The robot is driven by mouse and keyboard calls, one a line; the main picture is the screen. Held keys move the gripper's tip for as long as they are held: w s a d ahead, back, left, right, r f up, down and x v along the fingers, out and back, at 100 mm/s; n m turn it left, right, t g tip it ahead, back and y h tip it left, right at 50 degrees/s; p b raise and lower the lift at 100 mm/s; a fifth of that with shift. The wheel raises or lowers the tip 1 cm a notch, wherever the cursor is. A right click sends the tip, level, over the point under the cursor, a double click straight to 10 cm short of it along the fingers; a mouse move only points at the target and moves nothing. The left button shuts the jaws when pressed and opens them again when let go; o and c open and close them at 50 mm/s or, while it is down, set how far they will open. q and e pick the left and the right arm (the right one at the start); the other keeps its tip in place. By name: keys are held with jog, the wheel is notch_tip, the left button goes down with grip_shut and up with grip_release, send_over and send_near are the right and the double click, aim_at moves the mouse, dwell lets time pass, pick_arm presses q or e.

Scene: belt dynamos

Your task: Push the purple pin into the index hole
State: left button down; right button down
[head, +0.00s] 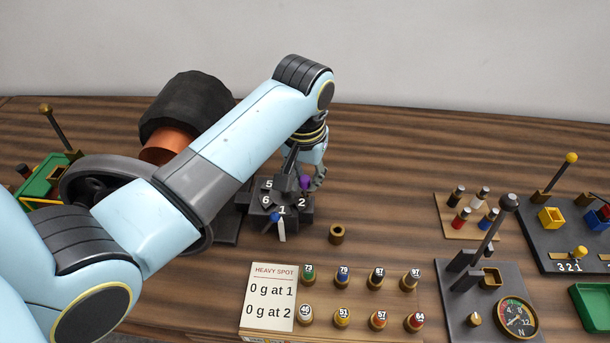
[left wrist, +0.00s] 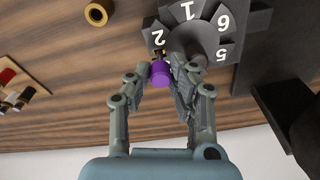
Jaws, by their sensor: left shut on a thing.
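The purple pin (left wrist: 161,74) is between the fingers of my left gripper (left wrist: 164,84) in the left wrist view, with a brass-coloured part just beyond it. The pin also shows in the head view (head: 305,183), beside the dark numbered hub (head: 268,214). My left gripper is shut on the pin, at the hub's edge near the 2 in the left wrist view. The hub also shows in the left wrist view (left wrist: 200,42), with numbers 1, 2, 5 and 6. The index hole is hidden, so I cannot tell how deep the pin sits. My right gripper is not in view.
A white pointer (head: 281,230) stands at the 1. A brass ring (head: 337,233) lies on the table. A rack of numbered weights (head: 360,300) with a "HEAVY SPOT" card (head: 270,297) stands in front. A lever stand with a gauge (head: 517,317) is at right.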

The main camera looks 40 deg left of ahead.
pick_arm(q)
jog(key=shift+f+b, duration=0.3)
jog(key=shift+f, duration=0.5)
dwell(0.5)
jog(key=c, duration=1.1)
grip_release()
jog(key=shift+r, duration=0.1)
notch_tip(320, 180, up, 12)
jog(key=s, duration=0.1)
jog(key=shift+s+d, duration=0.15)
jog(key=shift+d, duration=0.15)
jog(key=shift+f, duration=0.2)
